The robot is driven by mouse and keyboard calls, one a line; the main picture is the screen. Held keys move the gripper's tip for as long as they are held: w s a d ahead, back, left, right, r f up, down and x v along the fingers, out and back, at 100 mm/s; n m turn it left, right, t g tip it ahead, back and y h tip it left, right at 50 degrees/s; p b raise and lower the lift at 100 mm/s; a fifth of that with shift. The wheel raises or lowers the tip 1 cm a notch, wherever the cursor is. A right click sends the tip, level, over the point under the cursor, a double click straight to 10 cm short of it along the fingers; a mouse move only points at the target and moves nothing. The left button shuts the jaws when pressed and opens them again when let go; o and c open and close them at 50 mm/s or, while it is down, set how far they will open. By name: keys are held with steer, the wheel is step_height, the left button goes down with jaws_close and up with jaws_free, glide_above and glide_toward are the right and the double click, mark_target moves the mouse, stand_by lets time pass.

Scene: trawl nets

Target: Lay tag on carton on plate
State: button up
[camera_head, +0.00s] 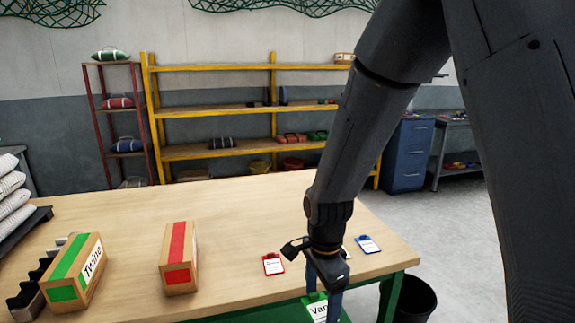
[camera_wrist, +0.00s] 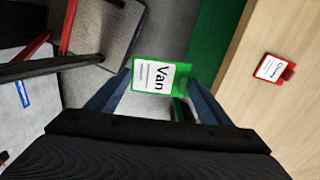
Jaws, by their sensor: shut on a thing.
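My gripper (camera_head: 322,280) is shut on a green tag (camera_head: 317,309) that reads "Van". The tag hangs just beyond the table's front edge in the head view. In the wrist view the green tag (camera_wrist: 153,76) sits between the fingertips of my gripper (camera_wrist: 160,90), its printed face showing. A carton with a green stripe (camera_head: 76,268) reads "Twine" and stands at the left of the table. A carton with a red stripe (camera_head: 179,260) stands to its right. I cannot make out a plate under either carton.
A red tag (camera_head: 273,264) and a blue tag (camera_head: 368,244) lie on the wooden table (camera_head: 235,210); another tag is mostly behind my gripper. A dark ridged rack (camera_head: 32,290) stands at the left. A black bin (camera_head: 413,300) is on the floor at right. The table's middle is clear.

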steer(key=shift+w+d+f+n, duration=0.4)
steer(key=shift+f+n, duration=0.15)
steer(key=shift+n, duration=0.05)
steer(key=w+d+f+n, duration=0.5)
steer(key=d+f+n, duration=0.6)
steer(key=f+n, duration=0.1)
steer(key=shift+n, duration=0.4)
